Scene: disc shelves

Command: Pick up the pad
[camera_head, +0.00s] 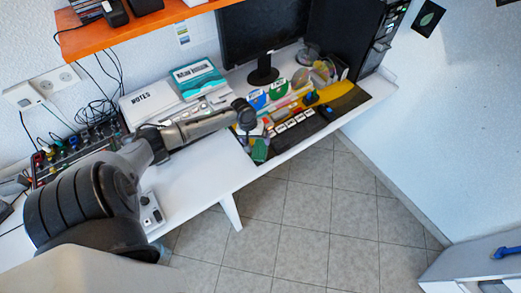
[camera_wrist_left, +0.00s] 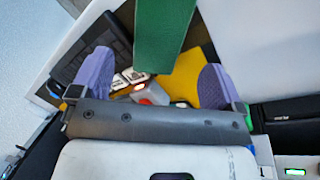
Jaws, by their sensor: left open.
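A flat green piece, which looks like the pad (camera_head: 260,151), is at the front left edge of the dark desk mat in the head view. In the left wrist view the green pad (camera_wrist_left: 160,32) runs from the top edge down between my fingers. My left gripper (camera_head: 254,133) is over the desk's front edge, close to the pad. In the wrist view its two purple fingers (camera_wrist_left: 150,82) are wide apart, with nothing clasped. I cannot tell whether either finger touches the pad. My right gripper is not in view.
A keyboard (camera_head: 297,127), a yellow mat (camera_head: 346,101) and several small items crowd the desk beside the gripper. A monitor (camera_head: 262,35) stands behind. The white desktop (camera_head: 196,175) in front of my arm is clear.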

